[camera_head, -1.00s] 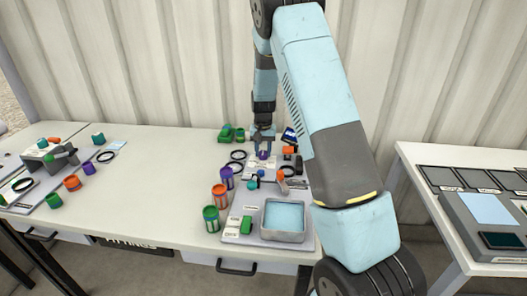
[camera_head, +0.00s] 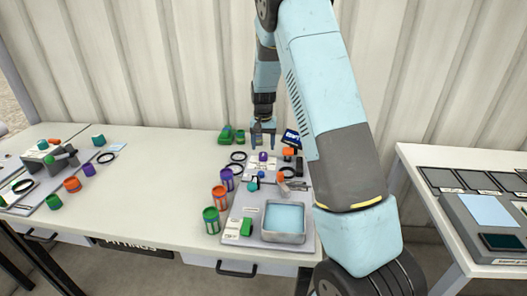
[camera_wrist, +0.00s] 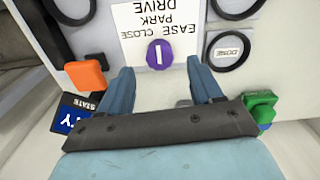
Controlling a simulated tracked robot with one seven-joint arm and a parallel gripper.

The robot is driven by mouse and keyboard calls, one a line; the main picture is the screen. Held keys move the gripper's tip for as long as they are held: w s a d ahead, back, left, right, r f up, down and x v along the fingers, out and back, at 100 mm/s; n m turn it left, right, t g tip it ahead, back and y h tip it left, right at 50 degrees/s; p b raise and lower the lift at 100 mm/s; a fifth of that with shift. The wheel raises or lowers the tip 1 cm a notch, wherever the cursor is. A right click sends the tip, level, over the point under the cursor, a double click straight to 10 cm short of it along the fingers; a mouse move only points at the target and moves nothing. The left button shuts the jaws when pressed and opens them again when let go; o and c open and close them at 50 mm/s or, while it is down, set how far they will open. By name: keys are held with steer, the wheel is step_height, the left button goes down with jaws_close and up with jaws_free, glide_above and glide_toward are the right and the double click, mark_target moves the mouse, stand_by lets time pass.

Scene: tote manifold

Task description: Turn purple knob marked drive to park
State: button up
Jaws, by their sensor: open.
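The purple knob (camera_wrist: 159,54) shows in the wrist view with a short white line on its top, running roughly up and down the picture. It sits on a white card (camera_wrist: 187,18) whose upside-down print reads DRIVE, PARK and EASE CLOSE. In the head view the knob (camera_head: 263,156) stands near the back of the grey panel. My gripper (camera_wrist: 162,76) is open and empty, its two blue fingers spread to either side below the knob in the wrist view. In the head view my gripper (camera_head: 263,145) hangs just above the knob, apart from it.
An orange block (camera_wrist: 86,75) and a blue sign (camera_wrist: 72,112) lie left in the wrist view; a green part (camera_wrist: 260,105) lies right. Black rings (camera_wrist: 233,50) flank the card. In the head view, several canisters (camera_head: 211,219) and a blue-lined tray (camera_head: 284,240) stand in front.

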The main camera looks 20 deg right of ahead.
mark_target(263, 154)
step_height(263, 154, up, 10)
steer(key=shift+f, duration=0.15)
stand_by(0.4)
steer(key=s+r+n+t, duration=0.2)
steer(key=s+r+t, duration=0.1)
steer(key=s+r, duration=1.45)
steer(key=s+r+n+t, duration=0.1)
steer(key=s+t, duration=0.1)
steer(key=s, duration=2)
steer(key=shift+s+n+t, duration=0.25)
steer(key=shift+n+t, duration=0.05)
steer(key=shift+d, duration=0.1)
